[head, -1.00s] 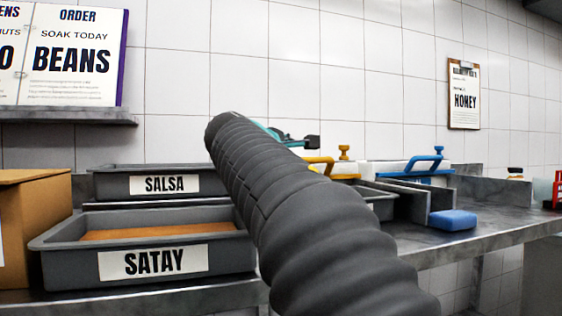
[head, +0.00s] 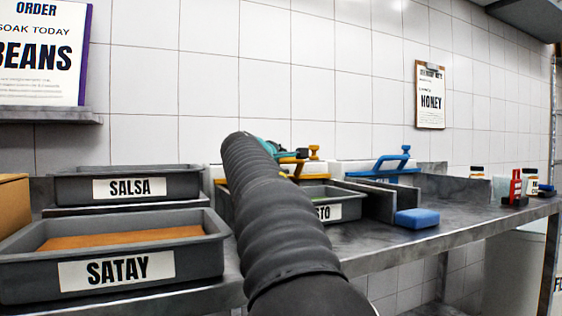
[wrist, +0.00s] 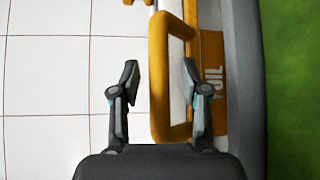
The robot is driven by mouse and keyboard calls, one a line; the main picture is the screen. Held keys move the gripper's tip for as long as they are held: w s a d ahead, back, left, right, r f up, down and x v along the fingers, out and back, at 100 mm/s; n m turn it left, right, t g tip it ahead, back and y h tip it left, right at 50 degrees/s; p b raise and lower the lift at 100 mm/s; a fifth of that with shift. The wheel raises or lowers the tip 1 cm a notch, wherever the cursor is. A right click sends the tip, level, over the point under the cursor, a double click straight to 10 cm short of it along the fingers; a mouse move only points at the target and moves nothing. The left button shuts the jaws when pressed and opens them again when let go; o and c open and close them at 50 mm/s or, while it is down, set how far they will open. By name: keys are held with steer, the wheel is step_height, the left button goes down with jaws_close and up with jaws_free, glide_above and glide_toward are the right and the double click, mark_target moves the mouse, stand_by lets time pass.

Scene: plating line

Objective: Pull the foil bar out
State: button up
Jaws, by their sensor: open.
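The foil bar is a yellow looped handle (wrist: 158,85) in the wrist view, beside an orange label (wrist: 212,88) partly reading "OIL". My gripper (wrist: 161,78) is open. The bar's long side lies between its two fingers in the picture, nearer the right one. I cannot tell whether either finger touches it. In the head view, part of the yellow bar (head: 288,158) shows beyond my arm. My gripper (head: 268,147) is mostly hidden there behind the arm, with a bit of teal showing.
A similar dispenser with a blue bar (head: 392,160) stands to the right. A blue sponge (head: 417,218) lies on the steel counter (head: 450,228). The SALSA tray (head: 75,186), SATAY tray (head: 30,270) and a tray labelled "STO" (head: 350,211) stand nearby. The tiled wall is close behind.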

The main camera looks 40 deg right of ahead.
jaws_close()
stand_by(0.3)
